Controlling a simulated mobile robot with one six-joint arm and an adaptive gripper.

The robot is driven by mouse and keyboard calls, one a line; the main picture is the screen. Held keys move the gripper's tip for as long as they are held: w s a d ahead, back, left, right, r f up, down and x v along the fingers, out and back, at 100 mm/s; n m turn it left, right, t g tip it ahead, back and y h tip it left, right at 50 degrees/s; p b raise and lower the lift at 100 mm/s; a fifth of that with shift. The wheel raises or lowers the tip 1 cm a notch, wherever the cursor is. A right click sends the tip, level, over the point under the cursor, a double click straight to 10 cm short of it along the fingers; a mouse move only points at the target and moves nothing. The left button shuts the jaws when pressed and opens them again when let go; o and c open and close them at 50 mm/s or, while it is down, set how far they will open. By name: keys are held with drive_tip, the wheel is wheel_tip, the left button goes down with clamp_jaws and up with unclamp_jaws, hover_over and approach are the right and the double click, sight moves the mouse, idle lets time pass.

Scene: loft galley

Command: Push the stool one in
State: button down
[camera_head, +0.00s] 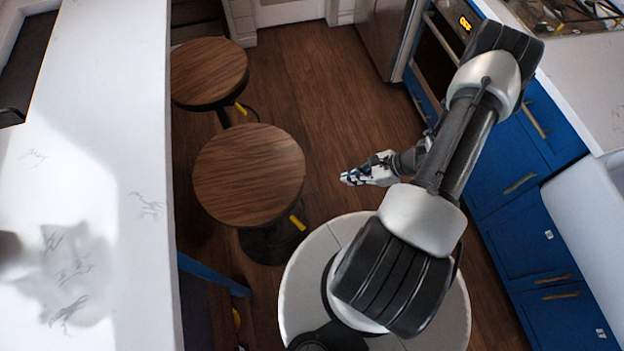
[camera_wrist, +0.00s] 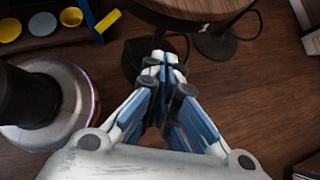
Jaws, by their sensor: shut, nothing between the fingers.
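Two round wooden-topped stools stand beside the white counter in the head view. The nearer stool (camera_head: 249,175) has a dark round base on the floor, and the farther stool (camera_head: 209,73) stands just behind it. The frames do not show which is stool one. My gripper (camera_head: 347,179) is shut and empty, to the right of the nearer stool and apart from it in the head view. In the wrist view my gripper (camera_wrist: 163,62) points toward a stool's wooden seat (camera_wrist: 190,8) at the top edge, with dark bases beyond the fingertips.
The white counter (camera_head: 100,180) runs along the left. Blue cabinets (camera_head: 520,180) and an oven line the right. Wood floor (camera_head: 330,100) is open between them. The wrist view shows a low shelf with yellow and grey cups (camera_wrist: 42,24) at upper left.

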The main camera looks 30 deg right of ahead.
drive_tip(key=r+b+x, duration=0.1)
drive_tip(key=x, duration=0.5)
drive_tip(key=w+a+r+b+x, duration=0.1)
drive_tip(key=b+x, duration=0.1)
drive_tip(key=x, duration=0.4)
drive_tip(key=shift+w+a+f, duration=0.2)
drive_tip(key=shift+a+f, duration=0.05)
drive_tip(key=shift+a, duration=0.25)
drive_tip(key=shift+a, duration=0.1)
